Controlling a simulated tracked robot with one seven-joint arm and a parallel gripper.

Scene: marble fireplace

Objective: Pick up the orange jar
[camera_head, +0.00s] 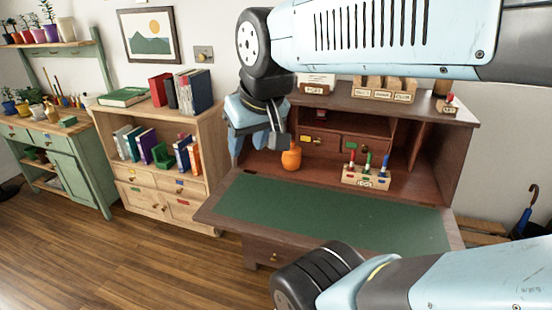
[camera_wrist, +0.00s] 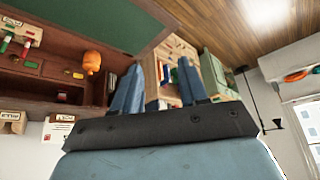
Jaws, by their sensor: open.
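The orange jar (camera_head: 291,157) stands on the brown desk near the left side of its opening, at the back of the green writing surface (camera_head: 330,205). It also shows in the wrist view (camera_wrist: 92,62), left of my fingers. My gripper (camera_head: 257,148) is just left of the jar in the head view. Its two fingers are spread with nothing between them in the wrist view (camera_wrist: 158,82). The jar is outside the fingers. I cannot tell whether the nearer finger touches it.
A wooden holder with coloured pens (camera_head: 367,178) stands right of the jar. Small drawers (camera_head: 345,144) are behind it. A bookshelf (camera_head: 165,150) stands left of the desk. The green writing surface is clear in front.

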